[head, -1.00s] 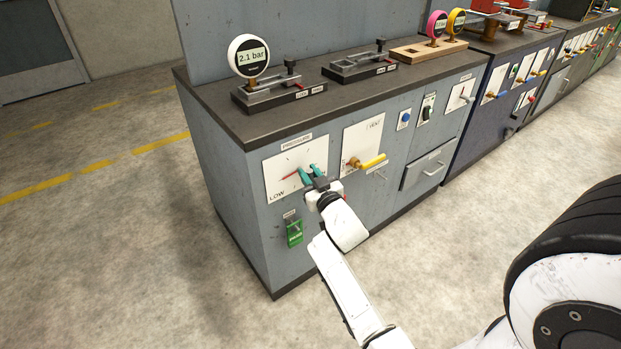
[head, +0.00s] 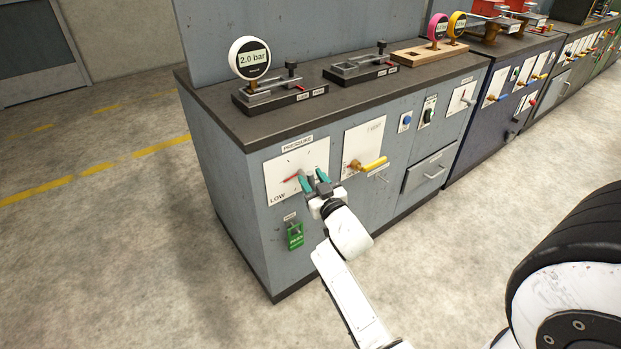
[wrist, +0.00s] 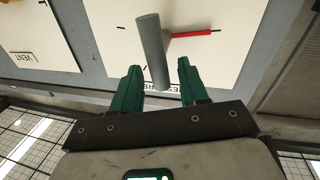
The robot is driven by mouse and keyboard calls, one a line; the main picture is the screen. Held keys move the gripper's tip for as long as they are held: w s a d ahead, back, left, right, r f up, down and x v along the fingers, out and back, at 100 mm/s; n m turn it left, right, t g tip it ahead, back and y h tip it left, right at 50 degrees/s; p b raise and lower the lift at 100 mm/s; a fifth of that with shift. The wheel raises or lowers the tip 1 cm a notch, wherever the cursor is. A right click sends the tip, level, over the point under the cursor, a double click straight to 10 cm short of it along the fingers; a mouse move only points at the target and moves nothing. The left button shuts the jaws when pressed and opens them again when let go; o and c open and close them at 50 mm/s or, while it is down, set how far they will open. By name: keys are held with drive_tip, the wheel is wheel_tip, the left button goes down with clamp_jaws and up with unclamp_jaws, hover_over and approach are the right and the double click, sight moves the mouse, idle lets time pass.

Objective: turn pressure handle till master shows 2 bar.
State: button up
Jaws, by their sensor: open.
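The pressure handle (wrist: 151,50) is a grey bar with a red pointer (wrist: 195,33), in front of a white panel (head: 283,181) marked PRESSURE and LOW. In the head view the red pointer is aimed left and my gripper hides most of the handle. My gripper (head: 313,182) has green fingers and is open at the panel. In the wrist view its fingertips (wrist: 160,70) stand apart on both sides of the handle's near end, with gaps visible.
The vent panel with a yellow handle (head: 374,164) is just right of my gripper. Pink (head: 437,27) and yellow (head: 457,25) gauges stand in a wooden block (head: 412,54). The floor in front is clear.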

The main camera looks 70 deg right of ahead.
drive_tip(key=b+v, duration=0.1)
drive_tip(key=v, duration=0.8)
drive_tip(key=shift+a, duration=0.15)
drive_tip(key=a+f+n+g+y, duration=0.2)
drive_tip(key=a+f+g+y, duration=0.5)
drive_tip(key=a+f, duration=0.6)
drive_tip(key=s+a+n+g+y, duration=0.45)
drive_tip(key=s+a, duration=0.45)
drive_tip(key=a, duration=0.6)
wheel_tip(320, 180, up, 16)
drive_tip(key=p, duration=1.6)
drive_tip(key=shift+d+r+g+y, duration=0.15)
drive_tip(key=shift+d+g+y, duration=0.15)
drive_tip(key=shift+g+y, duration=0.15)
drive_tip(key=shift+s+d, duration=0.1)
